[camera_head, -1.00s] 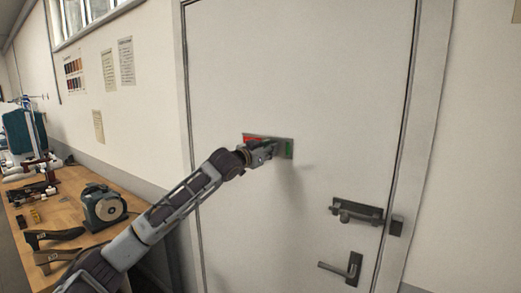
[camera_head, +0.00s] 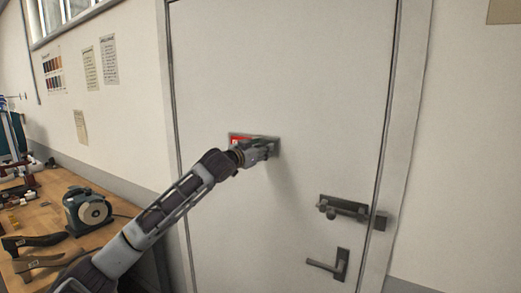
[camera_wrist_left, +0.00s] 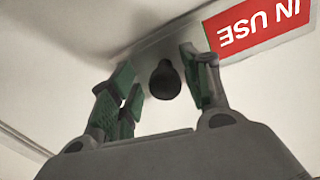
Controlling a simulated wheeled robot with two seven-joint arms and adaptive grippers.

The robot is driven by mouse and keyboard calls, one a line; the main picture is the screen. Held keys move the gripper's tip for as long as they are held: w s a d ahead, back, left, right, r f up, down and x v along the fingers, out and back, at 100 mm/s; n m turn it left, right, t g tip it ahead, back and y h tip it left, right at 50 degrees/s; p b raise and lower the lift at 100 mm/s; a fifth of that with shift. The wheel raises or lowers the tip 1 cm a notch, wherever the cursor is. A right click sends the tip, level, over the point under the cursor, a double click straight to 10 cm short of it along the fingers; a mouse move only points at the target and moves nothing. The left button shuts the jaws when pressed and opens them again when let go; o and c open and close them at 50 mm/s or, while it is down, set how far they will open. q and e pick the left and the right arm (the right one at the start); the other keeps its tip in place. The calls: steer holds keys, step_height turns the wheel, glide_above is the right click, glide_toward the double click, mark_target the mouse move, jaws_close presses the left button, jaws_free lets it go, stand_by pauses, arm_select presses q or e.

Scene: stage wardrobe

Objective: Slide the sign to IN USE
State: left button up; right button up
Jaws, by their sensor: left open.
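The sign (camera_head: 240,138) is a small plate on the pale door, with a red panel showing at its left end; no green shows on it. In the left wrist view the red panel (camera_wrist_left: 258,28) carries the upside-down white words "IN USE", cut by the frame edge. A dark round knob (camera_wrist_left: 165,80) stands out from the sign's slider. My left gripper (camera_head: 270,149) is at the sign's right part and hides some of it. In the wrist view my left gripper's fingers (camera_wrist_left: 156,62) are apart, one on either side of the knob. My right gripper is not in view.
The door (camera_head: 290,60) has a bolt latch (camera_head: 344,208) and a lever handle (camera_head: 325,266) lower right. A wooden workbench (camera_head: 45,215) at left holds a grinder (camera_head: 88,208) and shoe-shaped pieces (camera_head: 30,243). The door surface around the sign is clear.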

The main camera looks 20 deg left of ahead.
arm_select(q)
steer(key=s+a, duration=0.1)
steer(key=s, duration=1)
steer(key=shift+s+a, duration=0.2)
steer(key=shift+s, duration=0.15)
stand_by(0.7)
steer(key=shift+s+m, duration=0.1)
steer(key=shift+m, duration=0.2)
stand_by(0.6)
